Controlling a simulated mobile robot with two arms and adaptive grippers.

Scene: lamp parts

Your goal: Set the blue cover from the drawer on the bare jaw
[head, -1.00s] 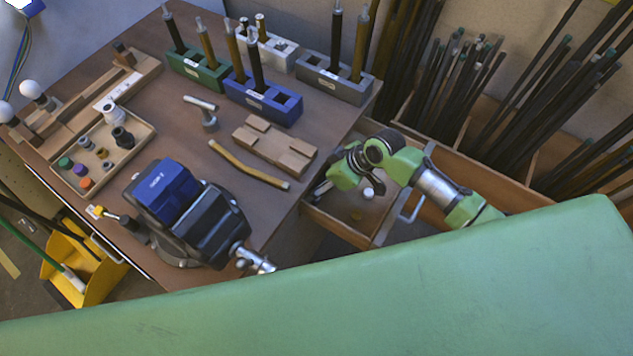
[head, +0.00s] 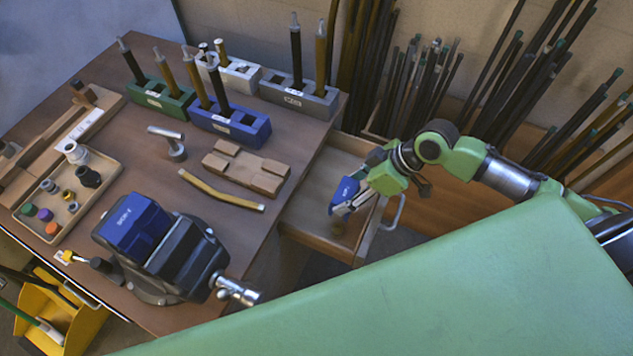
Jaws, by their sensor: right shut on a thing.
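My right gripper (head: 342,205) is shut on a blue cover (head: 345,189) and holds it over the open drawer (head: 310,200) at the table's right side. The vise (head: 185,255) stands at the table's front. A blue cover (head: 135,225) with white lettering sits on its left jaw. The other jaw (head: 182,245) is dark and bare. The vise's metal screw end (head: 238,291) points to the lower right. My left gripper is not in view.
Blue (head: 228,122), green and grey holders with upright rods stand at the back. A parts tray (head: 98,172) is left. Long rods stand behind the drawer.

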